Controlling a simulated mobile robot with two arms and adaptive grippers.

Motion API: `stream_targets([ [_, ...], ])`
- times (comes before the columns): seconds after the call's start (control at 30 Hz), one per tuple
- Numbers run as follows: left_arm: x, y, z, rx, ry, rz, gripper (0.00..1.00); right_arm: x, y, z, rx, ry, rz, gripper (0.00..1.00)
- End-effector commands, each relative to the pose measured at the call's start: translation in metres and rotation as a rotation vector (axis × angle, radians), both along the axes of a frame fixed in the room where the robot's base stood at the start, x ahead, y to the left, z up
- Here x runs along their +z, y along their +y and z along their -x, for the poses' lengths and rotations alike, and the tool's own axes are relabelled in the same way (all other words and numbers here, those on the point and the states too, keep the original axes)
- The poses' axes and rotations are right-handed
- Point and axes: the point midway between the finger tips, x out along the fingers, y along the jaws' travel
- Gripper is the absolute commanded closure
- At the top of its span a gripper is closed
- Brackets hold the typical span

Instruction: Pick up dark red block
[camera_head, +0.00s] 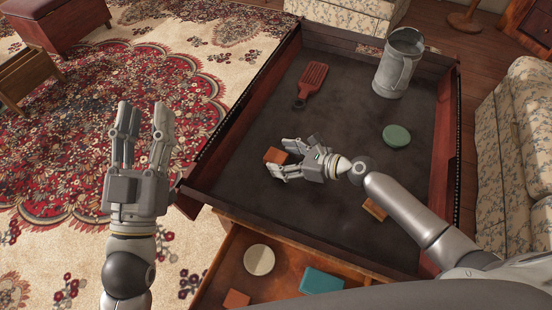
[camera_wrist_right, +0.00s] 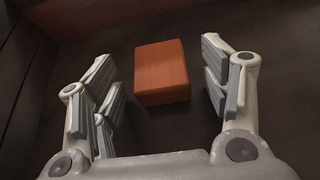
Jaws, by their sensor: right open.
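An orange-red block (camera_head: 275,155) lies on the dark floor of the large wooden tray. It is the reddish block nearest my right gripper (camera_head: 280,159), and looks more orange than dark red. In the right wrist view the block (camera_wrist_right: 162,73) sits between the spread fingers, towards their tips, with a gap on each side. My right gripper is open and holds nothing. My left gripper (camera_head: 144,118) is open and empty above the patterned rug, outside the tray.
A lower drawer holds a cream disc (camera_head: 259,260), a teal box (camera_head: 321,281) and another orange block (camera_head: 236,299).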

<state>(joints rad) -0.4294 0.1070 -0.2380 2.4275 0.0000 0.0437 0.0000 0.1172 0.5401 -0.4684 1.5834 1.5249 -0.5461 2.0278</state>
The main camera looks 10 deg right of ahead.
Motion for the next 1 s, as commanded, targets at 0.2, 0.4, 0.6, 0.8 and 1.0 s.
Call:
stream_targets([
  [0.2,0.0001,-0.0001,0.0000,0.000,0.000,0.000,0.60,0.0002,0.0001,0.0000,0.000,0.000,0.000,0.34],
  [0.4,0.0000,-0.0002,-0.0002,0.000,0.001,0.000,0.60,0.0002,0.0000,0.0000,0.000,0.000,0.000,0.60],
  [0.6,-0.0001,-0.0003,-0.0002,0.000,0.001,0.000,0.60,0.0004,-0.0001,-0.0001,0.000,0.000,0.000,0.78],
  [0.8,-0.0001,-0.0003,-0.0003,0.000,0.002,-0.001,0.60,0.0006,-0.0001,0.0000,0.000,0.000,0.000,0.78],
  [1.0,-0.0042,-0.0006,-0.0031,0.001,0.034,-0.009,0.60,0.0035,-0.0001,0.0000,0.000,-0.001,-0.001,0.78],
])
